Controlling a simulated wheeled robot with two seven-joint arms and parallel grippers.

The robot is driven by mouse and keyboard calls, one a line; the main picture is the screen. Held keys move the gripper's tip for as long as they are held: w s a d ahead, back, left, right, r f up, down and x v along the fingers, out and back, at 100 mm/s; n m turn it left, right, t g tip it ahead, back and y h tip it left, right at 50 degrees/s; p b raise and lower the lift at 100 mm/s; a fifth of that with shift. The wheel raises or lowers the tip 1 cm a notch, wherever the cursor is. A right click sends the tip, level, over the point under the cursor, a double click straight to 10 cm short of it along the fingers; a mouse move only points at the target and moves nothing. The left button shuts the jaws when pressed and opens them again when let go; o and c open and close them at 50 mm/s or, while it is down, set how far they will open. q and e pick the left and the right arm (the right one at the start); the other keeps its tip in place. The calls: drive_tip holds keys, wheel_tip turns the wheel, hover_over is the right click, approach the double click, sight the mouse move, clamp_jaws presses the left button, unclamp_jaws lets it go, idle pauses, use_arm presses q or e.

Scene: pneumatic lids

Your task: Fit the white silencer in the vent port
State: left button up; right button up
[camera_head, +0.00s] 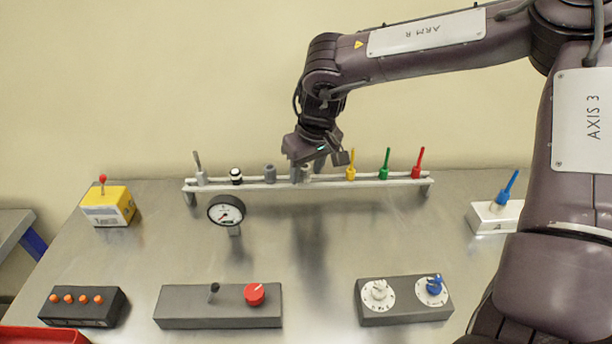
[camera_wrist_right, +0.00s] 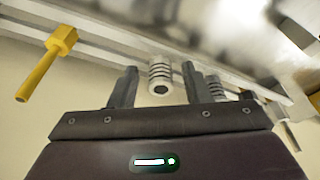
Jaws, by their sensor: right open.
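A pale ribbed cylinder, which looks like the white silencer (camera_wrist_right: 160,74), stands on the rail between the open fingers of my right gripper (camera_wrist_right: 158,86) in the wrist view. A gap shows on each side of it. In the head view my right gripper (camera_head: 326,160) is at the rail, and the pale silencer (camera_head: 304,174) shows partly behind it. A grey ribbed cylinder (camera_head: 269,174) sits just left of it on the rail; it also shows in the wrist view (camera_wrist_right: 215,88). I cannot tell which spot is the vent port. My left gripper is not in view.
The raised rail (camera_head: 325,182) also carries a grey lever (camera_head: 199,172), a black-and-white fitting (camera_head: 236,176) and yellow (camera_head: 351,166), green (camera_head: 386,164) and red (camera_head: 418,164) levers. A gauge (camera_head: 226,209) stands before it. Control boxes line the front; mid-table is clear.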

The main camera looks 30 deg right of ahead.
sight(307, 168)
clamp_jaws()
drive_tip(key=shift+w+p+v, duration=0.2)
drive_tip(key=shift+p+v, duration=0.2)
drive_tip(key=shift+v, duration=0.4)
drive_tip(key=shift+w+p+v, duration=0.2)
drive_tip(key=shift+p+v, duration=0.15)
drive_tip(key=shift+v, duration=0.5)
drive_tip(key=shift+w+p+v, duration=0.2)
drive_tip(key=shift+p+v, duration=0.2)
drive_tip(key=shift+v, duration=0.4)
drive_tip(key=shift+r, duration=0.1)
